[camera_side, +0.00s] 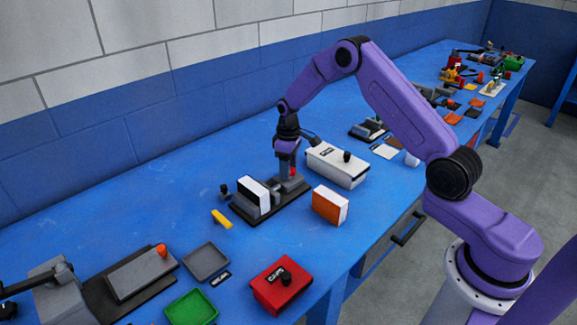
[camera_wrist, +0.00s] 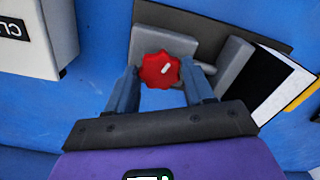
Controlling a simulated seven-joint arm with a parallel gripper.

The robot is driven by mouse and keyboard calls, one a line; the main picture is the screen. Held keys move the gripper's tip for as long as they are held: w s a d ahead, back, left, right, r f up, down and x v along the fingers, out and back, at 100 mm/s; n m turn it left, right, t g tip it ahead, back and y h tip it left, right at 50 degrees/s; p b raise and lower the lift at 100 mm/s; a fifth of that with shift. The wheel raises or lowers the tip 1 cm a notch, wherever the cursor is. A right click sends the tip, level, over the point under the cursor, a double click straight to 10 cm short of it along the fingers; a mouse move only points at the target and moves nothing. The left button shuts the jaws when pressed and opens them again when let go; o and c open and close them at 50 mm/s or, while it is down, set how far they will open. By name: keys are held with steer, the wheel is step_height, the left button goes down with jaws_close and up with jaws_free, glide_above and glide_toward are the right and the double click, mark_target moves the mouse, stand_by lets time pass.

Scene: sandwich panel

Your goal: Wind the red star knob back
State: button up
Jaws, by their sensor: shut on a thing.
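The red star knob (camera_wrist: 160,70) with a small white mark shows between my fingers in the wrist view. It sits on a grey fixture with a dark base plate (camera_side: 275,207), and a sliver of its red (camera_side: 293,172) shows in the side view. My gripper (camera_wrist: 162,88) points down over the fixture and is shut on the knob, one finger on each side. A white and black panel (camera_side: 254,193) stands upright on the fixture, by a grey jaw block (camera_wrist: 232,66). The fingertips' contact with the knob is partly hidden in the side view.
A white labelled box (camera_side: 337,165) stands close behind my gripper. An orange and white block (camera_side: 330,204) is in front of the fixture. A yellow piece (camera_side: 221,219), a grey tray (camera_side: 206,262), a green tray (camera_side: 191,307) and a red box (camera_side: 281,285) lie nearer the camera.

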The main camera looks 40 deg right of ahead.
steer(key=shift+r+n, duration=0.1)
steer(key=shift+n, duration=1.9)
steer(key=o, duration=1)
step_height(320, 180, up, 17)
steer(key=shift+r, duration=0.2)
steer(key=shift+a, duration=0.1)
